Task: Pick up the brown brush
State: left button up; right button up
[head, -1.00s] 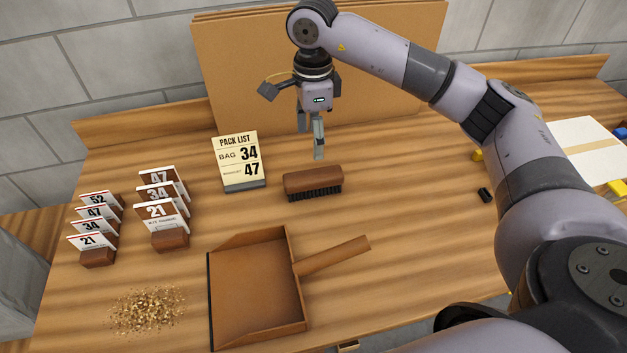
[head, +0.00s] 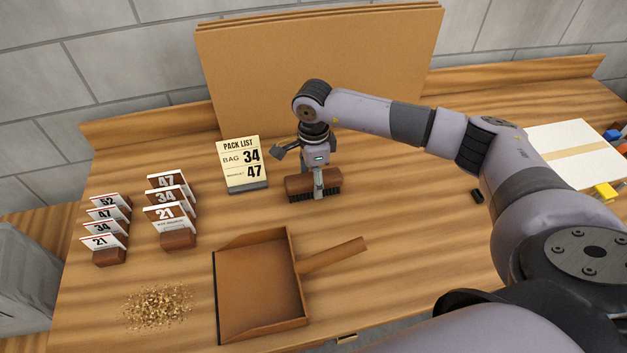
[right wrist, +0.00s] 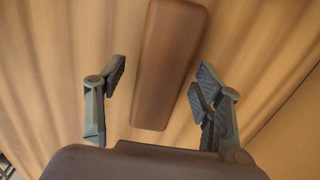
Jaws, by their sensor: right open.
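The left gripper is not in view.
A brown dustpan (head: 260,328) with its handle pointing right lies in front of the brush. Wood shavings (head: 157,306) and numbered cards in wooden holders (head: 178,240) are at the left. The pack list card (head: 240,163) stands close by. Brown boards (head: 320,60) lean at the back.

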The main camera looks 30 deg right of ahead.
jog(key=c, duration=1.4)
